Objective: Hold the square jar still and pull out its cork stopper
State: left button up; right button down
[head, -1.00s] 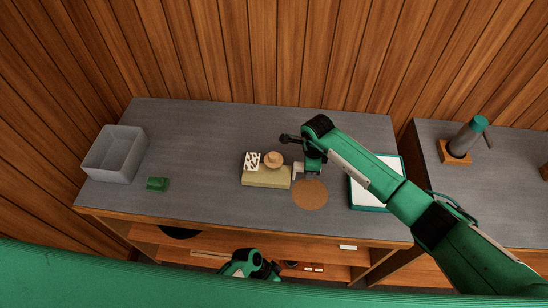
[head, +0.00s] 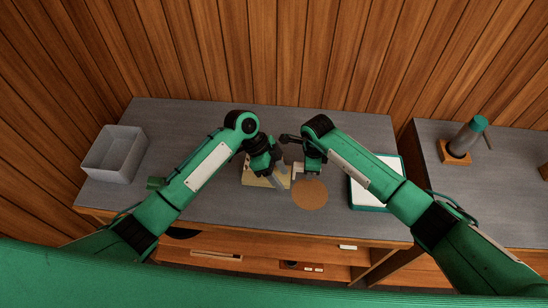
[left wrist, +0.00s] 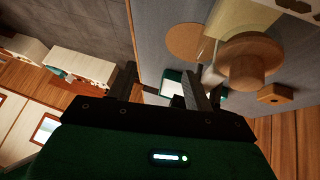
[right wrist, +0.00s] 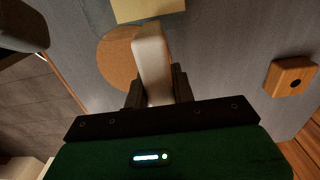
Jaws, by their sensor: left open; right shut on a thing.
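A round brown mat (head: 310,194) lies just right of the jar. A white, green-edged tray (head: 361,193) lies farther right, partly behind my right arm. A grey bin (head: 113,153) stands at the left. A small green block (head: 155,183) is beside my left arm.

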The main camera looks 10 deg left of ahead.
pick_arm(q)
jog(key=w+a+r+t+y, duration=0.2)
jog(key=w+a+r+t, duration=0.1)
jog(key=w+a+r, duration=0.65)
pick_arm(e)
jog(key=shift+f, duration=0.1)
pick_arm(q)
jog(key=shift+s+d+f, duration=0.3)
jog(key=shift+d+f, duration=0.75)
jog(key=shift+f, duration=0.55)
jog(key=shift+s+d+f, duration=0.25)
jog(key=shift+d+f, duration=0.85)
jog(key=shift+f, duration=0.55)
jog(key=shift+s+d+f, duration=0.3)
jog(key=shift+d+f, duration=0.75)
jog(key=shift+f, duration=0.55)
grip_shut()
jog(key=shift+r, duration=3.2)
pick_arm(e)
jog(key=shift+d, duration=0.1)
